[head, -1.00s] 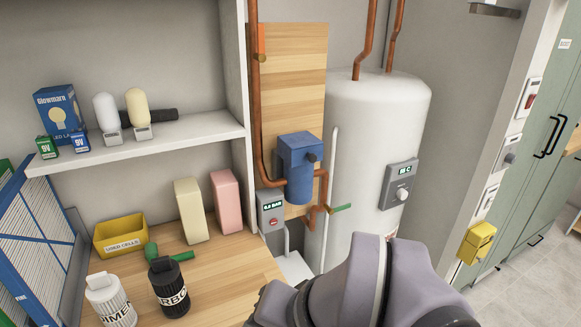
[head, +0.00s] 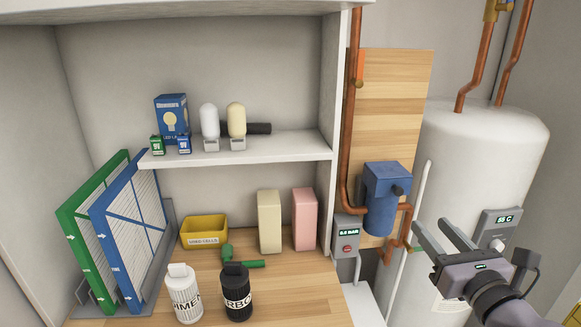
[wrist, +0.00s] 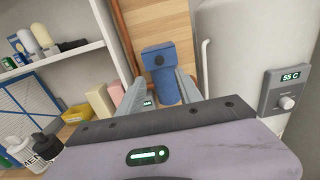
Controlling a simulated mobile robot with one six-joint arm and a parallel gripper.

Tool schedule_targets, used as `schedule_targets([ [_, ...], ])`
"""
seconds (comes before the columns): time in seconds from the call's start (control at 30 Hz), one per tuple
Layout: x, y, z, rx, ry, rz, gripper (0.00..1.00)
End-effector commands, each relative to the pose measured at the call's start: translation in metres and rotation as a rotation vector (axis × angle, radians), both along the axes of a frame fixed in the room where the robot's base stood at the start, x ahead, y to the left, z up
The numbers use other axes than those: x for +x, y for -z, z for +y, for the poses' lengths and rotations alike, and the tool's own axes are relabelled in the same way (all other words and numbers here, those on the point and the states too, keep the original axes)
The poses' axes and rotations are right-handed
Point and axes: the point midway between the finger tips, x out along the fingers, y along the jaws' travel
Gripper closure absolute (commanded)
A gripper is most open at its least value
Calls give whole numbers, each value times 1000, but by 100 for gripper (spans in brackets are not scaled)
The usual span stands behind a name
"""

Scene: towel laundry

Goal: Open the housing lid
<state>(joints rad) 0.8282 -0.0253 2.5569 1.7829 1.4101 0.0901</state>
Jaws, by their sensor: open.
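The blue housing (head: 378,213) is fixed to the wooden board (head: 398,110) on the wall, with copper pipe joined to it. Its box-shaped blue lid (head: 385,181) is on top and looks closed, with a dark knob at the front right. My gripper (head: 429,226) is open and empty, to the right of and slightly below the lid in the head view, apart from it. In the wrist view the housing (wrist: 167,88) shows between and beyond my two fingers (wrist: 158,84). The housing's lower part is partly hidden there.
A white tank (head: 475,150) with a dial panel (head: 497,232) stands at right. A shelf wall (head: 340,130) is left of the board. A grey gauge box (head: 346,240) and a thin white pipe (head: 415,210) are close to the housing.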

Motion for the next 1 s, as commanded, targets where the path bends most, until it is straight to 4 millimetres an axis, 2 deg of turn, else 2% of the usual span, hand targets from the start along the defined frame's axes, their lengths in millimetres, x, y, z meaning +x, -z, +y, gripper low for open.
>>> schedule_targets([
  [0.03, 9, -12, 2, 7, -2, 10, 58],
  [0.1, 32, -1, 4, -4, -5, 3, 58],
  [0.2, 62, 3, 5, -5, -5, 3, 58],
  [0.4, 106, 3, 5, -6, -2, 4, 58],
  [0.57, 121, 1, 5, -5, 0, 4, 58],
  [0.83, 123, 0, 5, -5, 0, 3, 58],
  [0.87, 123, 0, 5, -5, 0, 3, 62],
  [1.0, 122, 0, 5, -5, 0, 3, 90],
])
